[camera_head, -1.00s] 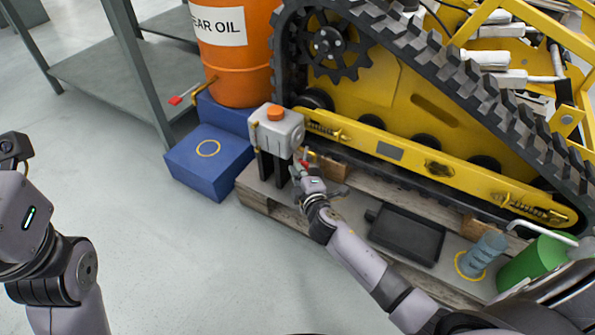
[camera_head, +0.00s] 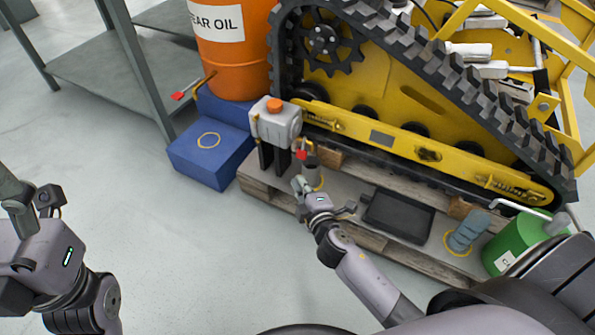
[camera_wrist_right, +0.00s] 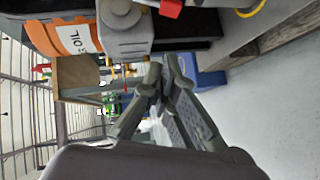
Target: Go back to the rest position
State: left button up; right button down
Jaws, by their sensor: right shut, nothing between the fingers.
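My right gripper (camera_head: 299,186) is shut and empty. It is just in front of the grey tank (camera_head: 276,124) with the orange cap, above the front edge of the wooden pallet (camera_head: 285,200). In the right wrist view its fingertips (camera_wrist_right: 167,75) meet, and the tank (camera_wrist_right: 125,35) is close by. A dark cup (camera_head: 312,171) stands below the tank's red tap (camera_head: 302,155), beside the gripper and apart from its tips as far as I can tell. My left arm is at the lower left; its gripper (camera_head: 14,196) is cut off by the picture edge.
A blue step (camera_head: 212,155) with a yellow ring and an orange drum (camera_head: 236,55) are left of the pallet. A black tray (camera_head: 398,215), a blue-grey bottle (camera_head: 467,232) and a green can (camera_head: 520,240) are to the right. The yellow tracked machine (camera_head: 385,95) stands behind. The floor in front is clear.

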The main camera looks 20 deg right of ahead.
jog(key=shift+s+r, duration=0.1)
jog(key=shift+s, duration=0.4)
